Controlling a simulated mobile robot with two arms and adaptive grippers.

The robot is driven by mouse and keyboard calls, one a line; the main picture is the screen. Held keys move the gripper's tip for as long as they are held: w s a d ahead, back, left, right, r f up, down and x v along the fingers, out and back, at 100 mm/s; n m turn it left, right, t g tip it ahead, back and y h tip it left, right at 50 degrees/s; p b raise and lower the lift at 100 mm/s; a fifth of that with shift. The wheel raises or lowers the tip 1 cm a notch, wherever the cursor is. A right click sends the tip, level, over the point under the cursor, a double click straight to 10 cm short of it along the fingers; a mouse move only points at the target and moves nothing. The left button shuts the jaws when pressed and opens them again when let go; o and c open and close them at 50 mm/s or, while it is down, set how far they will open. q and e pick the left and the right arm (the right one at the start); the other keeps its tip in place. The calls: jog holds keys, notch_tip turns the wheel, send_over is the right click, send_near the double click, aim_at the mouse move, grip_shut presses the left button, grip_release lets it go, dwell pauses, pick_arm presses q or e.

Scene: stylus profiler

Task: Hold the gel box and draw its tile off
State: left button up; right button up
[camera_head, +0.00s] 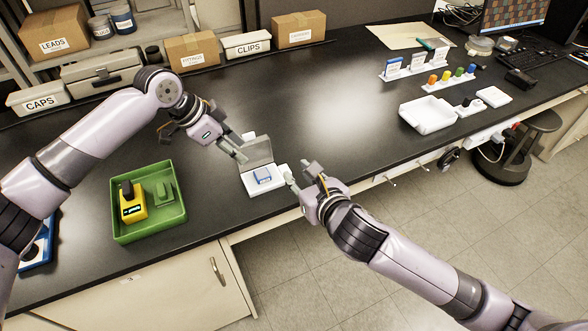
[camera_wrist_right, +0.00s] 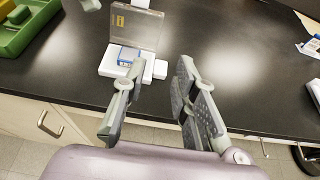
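The gel box (camera_head: 252,187) is a white tray with its clear lid (camera_head: 257,151) standing open at the back, near the bench's front edge. The blue-sided tile (camera_head: 263,175) sits in it. In the right wrist view the box (camera_wrist_right: 107,68), tile (camera_wrist_right: 127,56) and lid (camera_wrist_right: 137,26), with a yellow label, show at upper left. My left gripper (camera_head: 242,155) hangs beside the lid's left edge; its finger gap is unclear. My right gripper (camera_head: 297,171) is open and empty just right of the box; its fingers (camera_wrist_right: 160,72) are spread in the wrist view.
A green bin (camera_head: 125,236) with a yellow device (camera_head: 132,202) stands to the left. Labelled boxes line the back. A white tray (camera_head: 428,115) and colored-knob racks (camera_head: 448,78) stand at the right. The bench between is clear.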

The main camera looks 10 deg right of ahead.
aim_at(271, 150)
jog(key=x, duration=1.7)
jog(key=shift+w+a+f, duration=0.1)
jog(key=shift+f, duration=0.05)
grip_shut()
dwell(1.4)
